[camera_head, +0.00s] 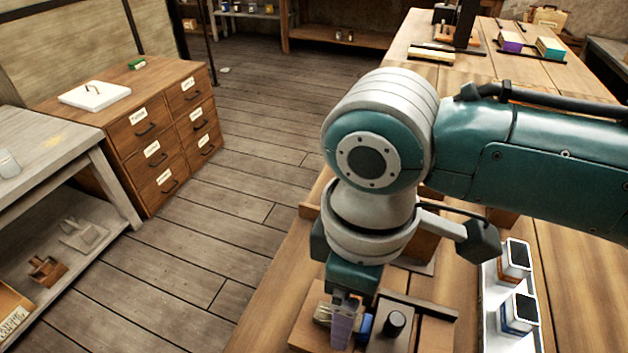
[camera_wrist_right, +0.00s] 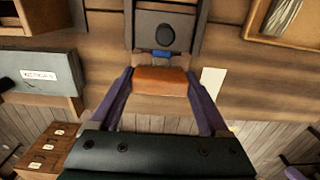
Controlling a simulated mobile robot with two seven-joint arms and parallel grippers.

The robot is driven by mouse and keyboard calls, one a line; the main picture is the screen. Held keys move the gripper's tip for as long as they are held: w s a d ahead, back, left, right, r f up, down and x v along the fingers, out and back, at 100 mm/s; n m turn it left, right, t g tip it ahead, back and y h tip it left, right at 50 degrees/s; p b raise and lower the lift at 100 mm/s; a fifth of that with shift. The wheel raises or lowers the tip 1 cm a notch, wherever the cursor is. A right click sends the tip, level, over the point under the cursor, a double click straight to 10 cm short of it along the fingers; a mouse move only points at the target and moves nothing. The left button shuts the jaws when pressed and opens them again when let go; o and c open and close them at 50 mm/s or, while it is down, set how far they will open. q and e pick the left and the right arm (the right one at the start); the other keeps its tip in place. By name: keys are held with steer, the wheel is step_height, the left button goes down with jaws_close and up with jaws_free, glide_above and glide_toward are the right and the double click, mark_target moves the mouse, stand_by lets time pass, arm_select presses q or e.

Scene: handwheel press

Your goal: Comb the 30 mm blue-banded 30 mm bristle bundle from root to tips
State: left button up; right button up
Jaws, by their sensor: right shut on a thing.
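My right gripper (camera_head: 343,325) is low over the bench, in front of a dark clamp-like fixture with a round knob (camera_head: 394,322). In the right wrist view its purple fingers (camera_wrist_right: 160,76) are shut on an orange-brown block (camera_wrist_right: 160,84), which I take for the comb's handle; no teeth show. A small blue piece (camera_wrist_right: 162,54), probably the bundle's band, shows just beyond the block, beside the knobbed plate (camera_wrist_right: 150,18). It also shows in the head view (camera_head: 366,325). My left gripper is not in view.
Pale bristles (camera_wrist_right: 283,16) lie in a wooden box beside the fixture. A white tray (camera_head: 492,318) with two dark-topped blocks stands at the right. Purple and green blocks lie far down the bench. A drawer cabinet (camera_head: 150,130) stands left across open floor.

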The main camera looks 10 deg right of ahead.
mark_target(322, 311)
steer(key=shift+f, duration=0.3)
steer(key=shift+a, duration=0.1)
steer(key=shift+w+a, duration=0.25)
steer(key=shift+a, duration=0.05)
steer(key=shift+w+a, duration=0.1)
steer(key=shift+a, duration=0.05)
steer(key=shift+w+a, duration=0.15)
steer(key=shift+a, duration=0.05)
steer(key=shift+w+a, duration=0.25)
steer(key=shift+a, duration=0.15)
steer(key=shift+w+a+b, duration=0.1)
steer(key=shift+a+b, duration=0.05)
steer(key=shift+b, duration=0.15)
